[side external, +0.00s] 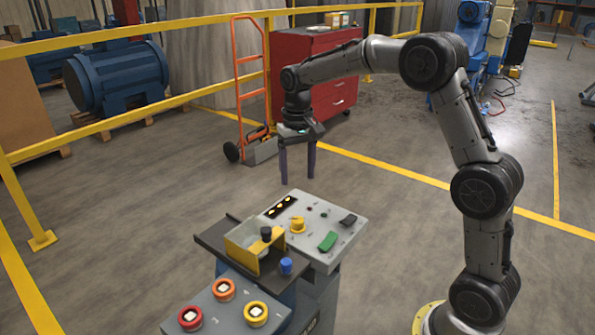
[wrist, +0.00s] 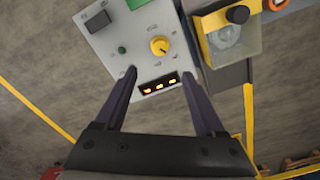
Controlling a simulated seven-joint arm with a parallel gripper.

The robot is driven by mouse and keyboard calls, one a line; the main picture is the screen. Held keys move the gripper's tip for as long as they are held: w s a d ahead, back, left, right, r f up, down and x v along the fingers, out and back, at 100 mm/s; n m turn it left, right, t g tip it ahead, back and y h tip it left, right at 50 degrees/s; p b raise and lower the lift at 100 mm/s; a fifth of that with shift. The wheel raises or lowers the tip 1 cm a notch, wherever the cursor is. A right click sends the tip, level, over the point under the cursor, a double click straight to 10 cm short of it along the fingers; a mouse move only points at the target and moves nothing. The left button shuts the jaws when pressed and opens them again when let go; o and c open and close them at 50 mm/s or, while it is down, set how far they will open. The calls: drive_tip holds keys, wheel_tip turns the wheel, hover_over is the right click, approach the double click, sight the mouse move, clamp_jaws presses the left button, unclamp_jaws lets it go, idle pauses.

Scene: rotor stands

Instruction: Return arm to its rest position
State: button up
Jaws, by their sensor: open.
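My gripper (side external: 297,168) hangs fingers-down above the far side of the grey control panel (side external: 330,220), clear of it. Its two dark fingers are apart with nothing between them. In the wrist view the open gripper (wrist: 163,88) frames the panel's lower edge, with the yellow knob (wrist: 159,46) and the strip of lit yellow indicators (wrist: 159,85) beyond and between the fingers. My arm is bent, reaching left from its base at the right of the side view.
Beside the panel is a clear box with a yellow frame and black knob (side external: 266,233), and a blue knob (side external: 286,266). Red, orange and yellow round parts (side external: 255,313) sit in front. A red cabinet (side external: 318,75), hand truck (side external: 250,90) and yellow railing stand behind. Air around the gripper is free.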

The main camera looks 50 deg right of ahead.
drive_tip(key=s+a+r+n+t, duration=0.2)
drive_tip(key=s+a+r+t, duration=0.3)
drive_tip(key=s+r, duration=0.8)
drive_tip(key=s+a+f+n, duration=0.1)
drive_tip(key=s+f+n, duration=0.1)
drive_tip(key=s+f, duration=0.2)
drive_tip(key=s+a+f+n, duration=0.1)
drive_tip(key=s+f, duration=0.3)
drive_tip(key=s, duration=0.7)
drive_tip(key=shift+a+n+t, duration=0.3)
drive_tip(key=shift+a+n, duration=0.1)
drive_tip(key=shift+a, duration=0.35)
